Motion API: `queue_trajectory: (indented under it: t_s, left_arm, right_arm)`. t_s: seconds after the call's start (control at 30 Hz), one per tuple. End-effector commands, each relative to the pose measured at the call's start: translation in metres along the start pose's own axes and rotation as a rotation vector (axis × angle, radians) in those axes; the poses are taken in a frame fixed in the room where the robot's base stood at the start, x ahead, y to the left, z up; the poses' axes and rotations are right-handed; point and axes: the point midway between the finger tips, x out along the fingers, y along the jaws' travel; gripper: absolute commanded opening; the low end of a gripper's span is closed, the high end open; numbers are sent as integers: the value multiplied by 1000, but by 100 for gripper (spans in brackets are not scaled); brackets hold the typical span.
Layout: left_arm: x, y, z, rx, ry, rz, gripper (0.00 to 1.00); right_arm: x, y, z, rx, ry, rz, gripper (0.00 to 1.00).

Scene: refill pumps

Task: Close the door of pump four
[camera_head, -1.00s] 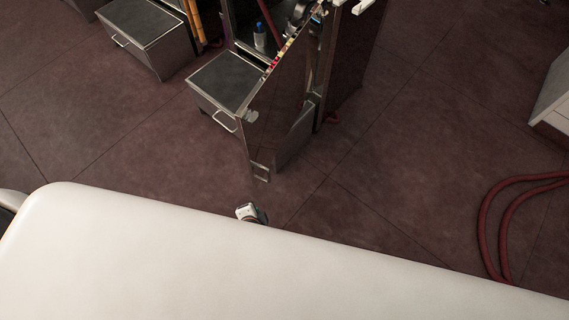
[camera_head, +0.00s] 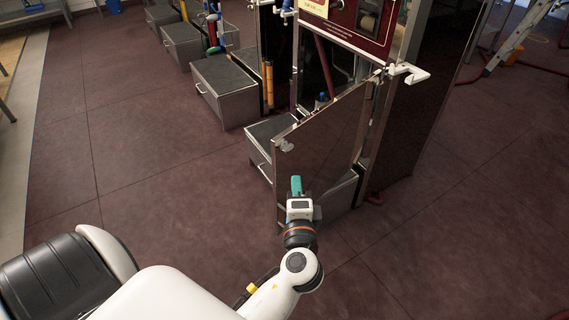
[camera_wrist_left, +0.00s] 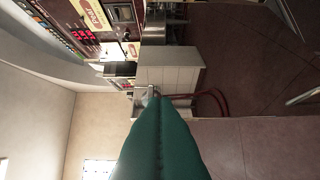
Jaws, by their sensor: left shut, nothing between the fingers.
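The pump's metal door (camera_head: 325,135) hangs open in the head view, swung out towards me from the pump cabinet (camera_head: 425,105). I cannot read a pump number. The cabinet's lower inside shows behind the door. My left gripper (camera_head: 296,183) has green fingers, pressed together and empty. It overlaps the lower free side of the door in the picture; whether it touches is unclear. In the left wrist view the green fingers (camera_wrist_left: 158,130) fill the lower middle, and the door is not recognisable there. My right gripper is not in view.
A step box (camera_head: 270,135) stands by the open pump, and more boxes (camera_head: 224,85) line up to the far left. A white bracket (camera_head: 408,73) sticks out at the door's upper right. A ladder (camera_head: 520,35) stands at the back right. The floor around is mostly clear.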

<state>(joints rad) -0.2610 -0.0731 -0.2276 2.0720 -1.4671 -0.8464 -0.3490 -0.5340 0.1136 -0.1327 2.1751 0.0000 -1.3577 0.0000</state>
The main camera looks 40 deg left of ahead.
Motion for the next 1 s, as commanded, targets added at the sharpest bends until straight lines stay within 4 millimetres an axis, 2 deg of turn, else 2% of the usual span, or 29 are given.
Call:
queue_trajectory:
  t_s: [0.03, 0.2, 0.4, 0.6, 1.0]
  left_arm:
    - [12, 2, 0, 1, 0, 5, 0]
    - [48, 1, 0, 1, 0, 3, 0]
    - [69, 0, -19, 2, -1, 1, 0]
    - [77, 0, -28, 0, -1, 0, 0]
    - [79, 0, -29, -1, -4, -1, 0]
  right_arm:
    - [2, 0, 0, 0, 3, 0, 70]
    - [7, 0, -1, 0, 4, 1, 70]
    - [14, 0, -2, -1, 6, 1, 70]
    - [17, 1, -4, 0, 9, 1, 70]
    - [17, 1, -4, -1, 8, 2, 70]
